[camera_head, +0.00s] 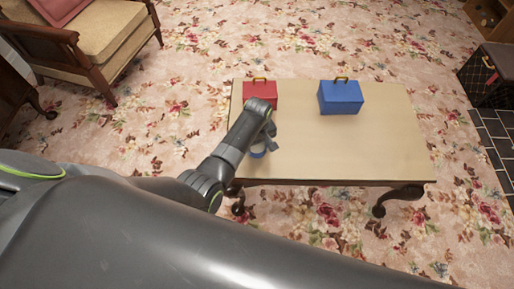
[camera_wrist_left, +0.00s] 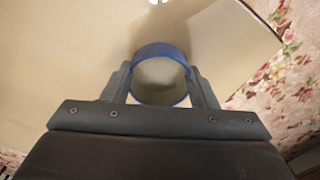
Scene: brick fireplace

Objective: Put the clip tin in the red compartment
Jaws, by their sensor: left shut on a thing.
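The clip tin appears as a round piece with a blue rim between my left gripper's fingers in the left wrist view (camera_wrist_left: 160,50). My left gripper (camera_wrist_left: 160,85) is shut on it, one finger on each side. In the head view the tin (camera_head: 258,154) shows as a small blue arc below my left gripper (camera_head: 265,143), over the table's left front part. I cannot tell whether it touches the table. The red compartment (camera_head: 260,90) is a red box with a yellow handle at the table's back left, partly hidden by my left arm. My right gripper is not in view.
A blue box (camera_head: 341,98) with a yellow handle stands at the back right of the tan table (camera_head: 350,150). The table's middle and right front are clear. An armchair (camera_head: 95,40) is at the far left and a dark case (camera_head: 487,75) at the right.

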